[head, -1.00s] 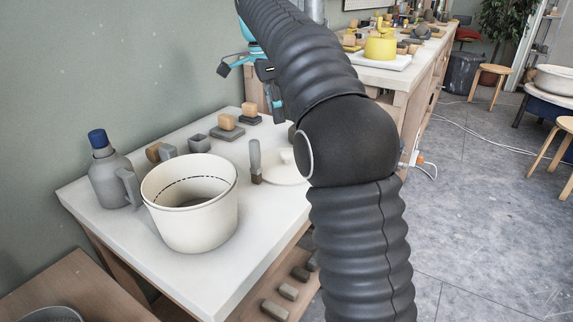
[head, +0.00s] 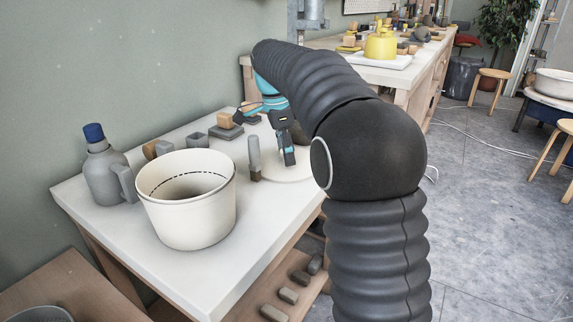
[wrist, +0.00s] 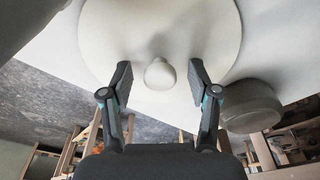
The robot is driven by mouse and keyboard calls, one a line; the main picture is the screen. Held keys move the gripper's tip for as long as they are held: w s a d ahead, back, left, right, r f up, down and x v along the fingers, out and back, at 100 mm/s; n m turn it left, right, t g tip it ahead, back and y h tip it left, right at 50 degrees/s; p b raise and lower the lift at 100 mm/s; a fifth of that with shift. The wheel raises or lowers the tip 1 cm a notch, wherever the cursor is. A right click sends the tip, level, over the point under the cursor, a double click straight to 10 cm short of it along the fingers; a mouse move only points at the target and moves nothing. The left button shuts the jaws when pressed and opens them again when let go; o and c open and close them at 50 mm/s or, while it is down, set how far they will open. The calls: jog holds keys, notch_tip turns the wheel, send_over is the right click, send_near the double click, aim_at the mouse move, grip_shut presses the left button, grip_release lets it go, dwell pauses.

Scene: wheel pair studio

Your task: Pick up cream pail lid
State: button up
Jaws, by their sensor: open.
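The cream pail lid (head: 290,173) lies flat on the white table, to the right of the pail and partly hidden by my arm. In the wrist view the round lid (wrist: 205,30) fills the upper middle, with its small knob (wrist: 160,74) in the centre. My gripper (wrist: 160,80) is open, its fingers on either side of the knob and not visibly touching it. In the head view my gripper (head: 289,160) is low over the lid, and the knob is hidden there. The open cream pail (head: 190,220) stands upright near the table's front.
A grey bottle with a blue cap (head: 103,170) stands left of the pail. A brush-like tool (head: 254,158) stands close left of the lid. Small blocks (head: 228,122) sit behind. A round grey object (wrist: 250,106) is beside the lid in the wrist view.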

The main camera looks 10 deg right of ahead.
jog(key=shift+f, duration=0.1)
grip_shut()
dwell(0.3)
jog(key=shift+r, duration=0.55)
notch_tip(320, 180, up, 4)
jog(key=shift+d+f+p, duration=0.15)
jog(key=shift+f+p, duration=0.1)
jog(key=shift+p, duration=0.25)
jog(key=s+d+r, duration=0.6)
jog(key=s+d, duration=0.1)
jog(key=d, duration=0.2)
jog(key=shift+r, duration=0.25)
